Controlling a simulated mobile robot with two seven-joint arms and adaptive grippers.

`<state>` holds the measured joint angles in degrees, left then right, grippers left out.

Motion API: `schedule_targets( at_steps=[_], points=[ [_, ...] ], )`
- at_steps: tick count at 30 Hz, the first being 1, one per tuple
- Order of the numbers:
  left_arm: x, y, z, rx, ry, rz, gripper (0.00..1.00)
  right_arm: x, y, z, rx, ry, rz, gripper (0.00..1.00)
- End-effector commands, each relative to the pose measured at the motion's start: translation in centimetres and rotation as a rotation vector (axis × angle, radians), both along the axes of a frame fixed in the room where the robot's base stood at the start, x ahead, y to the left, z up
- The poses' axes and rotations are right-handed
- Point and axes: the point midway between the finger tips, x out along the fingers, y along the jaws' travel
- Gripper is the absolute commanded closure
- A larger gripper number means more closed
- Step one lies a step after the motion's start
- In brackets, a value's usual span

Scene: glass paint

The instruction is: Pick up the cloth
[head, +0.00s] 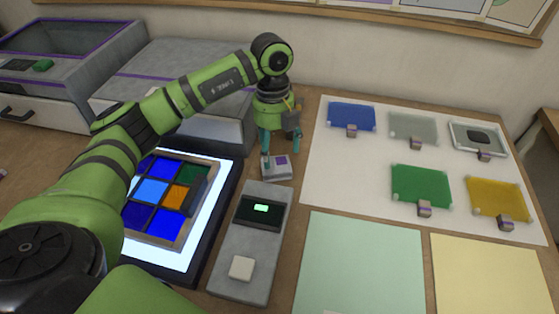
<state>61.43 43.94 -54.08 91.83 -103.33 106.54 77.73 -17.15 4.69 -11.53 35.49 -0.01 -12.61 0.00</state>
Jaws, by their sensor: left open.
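My left gripper (281,155) points down with its teal fingers spread apart, nothing clearly held between them. Directly beneath it and between its fingers is a small pale pad with a purple square (281,161), which looks like the cloth, though I cannot be sure. The fingertips come down around or beside the pad; whether they touch it I cannot tell. My right gripper is not in view.
A lit panel (176,256) with a framed grid of coloured glass lies left. A grey device (231,285) with a green display stands in front of the gripper. Right, a white sheet (363,176) bears several coloured panes with small tabs. Grey boxes stand behind left.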

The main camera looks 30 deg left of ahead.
Motion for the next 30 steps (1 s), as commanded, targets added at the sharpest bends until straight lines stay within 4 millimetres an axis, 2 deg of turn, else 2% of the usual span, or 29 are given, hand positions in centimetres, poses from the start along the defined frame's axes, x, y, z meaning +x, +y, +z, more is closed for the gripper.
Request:
schedule_targets(
  at_steps=[3, 9, 17, 18, 21, 25, 26, 30],
  points=[
    [-0.3, -0.2, -1.5, 0.000, 0.004, -0.001, 0.20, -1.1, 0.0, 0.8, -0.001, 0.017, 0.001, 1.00],
    [-0.4, -0.4, -4.2, 0.000, 0.001, 0.001, 0.20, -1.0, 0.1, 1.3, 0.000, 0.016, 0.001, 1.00],
    [-0.4, -0.5, -4.8, 0.001, -0.001, 0.000, 0.20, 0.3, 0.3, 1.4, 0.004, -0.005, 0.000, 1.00],
    [-0.4, -0.5, -4.8, 0.001, -0.001, 0.000, 0.24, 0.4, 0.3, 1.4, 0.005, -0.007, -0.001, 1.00],
    [-0.4, -0.5, -4.8, 0.001, -0.001, 0.000, 0.62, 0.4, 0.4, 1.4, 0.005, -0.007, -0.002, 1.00],
    [-0.4, -0.5, -4.8, 0.001, -0.001, 0.000, 0.63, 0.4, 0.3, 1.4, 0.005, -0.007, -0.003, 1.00],
    [-0.4, -0.5, -4.8, 0.001, -0.001, 0.000, 0.68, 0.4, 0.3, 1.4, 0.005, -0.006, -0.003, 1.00],
    [-0.4, -0.5, -4.8, 0.001, -0.001, 0.000, 0.68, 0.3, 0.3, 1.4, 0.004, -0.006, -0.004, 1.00]
  ],
)
